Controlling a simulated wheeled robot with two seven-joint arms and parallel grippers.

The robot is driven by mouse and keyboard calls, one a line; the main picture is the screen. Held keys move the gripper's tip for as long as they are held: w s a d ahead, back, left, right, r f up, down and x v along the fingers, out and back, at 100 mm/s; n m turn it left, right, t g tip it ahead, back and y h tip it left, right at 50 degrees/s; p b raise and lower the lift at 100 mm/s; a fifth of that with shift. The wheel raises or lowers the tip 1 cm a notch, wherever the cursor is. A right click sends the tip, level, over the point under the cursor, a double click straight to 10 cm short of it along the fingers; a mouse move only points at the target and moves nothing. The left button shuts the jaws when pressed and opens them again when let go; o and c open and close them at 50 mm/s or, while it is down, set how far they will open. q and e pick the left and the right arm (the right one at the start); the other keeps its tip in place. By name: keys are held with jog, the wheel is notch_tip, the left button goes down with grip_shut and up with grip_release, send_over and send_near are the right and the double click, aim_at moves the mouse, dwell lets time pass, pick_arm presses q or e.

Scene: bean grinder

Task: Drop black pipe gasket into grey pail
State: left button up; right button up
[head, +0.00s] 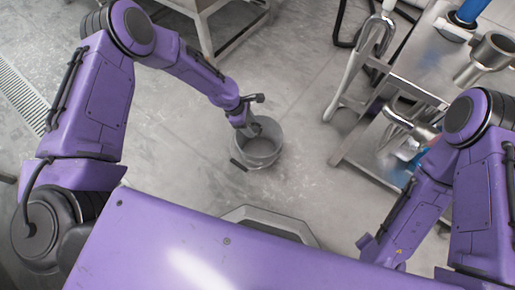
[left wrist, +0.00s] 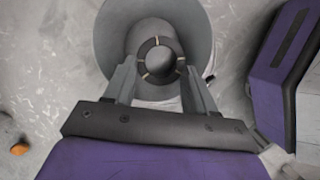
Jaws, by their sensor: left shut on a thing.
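The black pipe gasket (left wrist: 148,45), a dark ring with several thin tan marks, is between the fingers of my left gripper (left wrist: 158,68) in the left wrist view. The gripper is shut on it. The grey pail (head: 262,162) stands upright on the floor near the middle of the head view. Its wall (left wrist: 108,38) shows behind the gasket in the left wrist view. In the head view my left gripper (head: 249,129) points down over the pail's left part. The gasket cannot be made out there. My right arm is at the right, its gripper out of view.
A metal shelf rack (head: 380,140) with steel vessels stands at the right. A metal frame (head: 215,40) is at the top. The concrete floor around the pail is mostly clear. A small orange thing (left wrist: 20,148) lies at the left wrist view's edge.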

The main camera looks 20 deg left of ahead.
pick_arm(q)
jog(key=o, duration=1.1)
jog(key=shift+r, duration=0.1)
jog(key=w+p+v, duration=0.1)
jog(key=p+v, duration=0.3)
jog(key=v, duration=0.6)
jog(key=shift+s+r+p, duration=0.2)
jog(key=shift+s+p, duration=0.1)
jog(key=shift+s, duration=0.15)
jog(key=shift+a, duration=0.15)
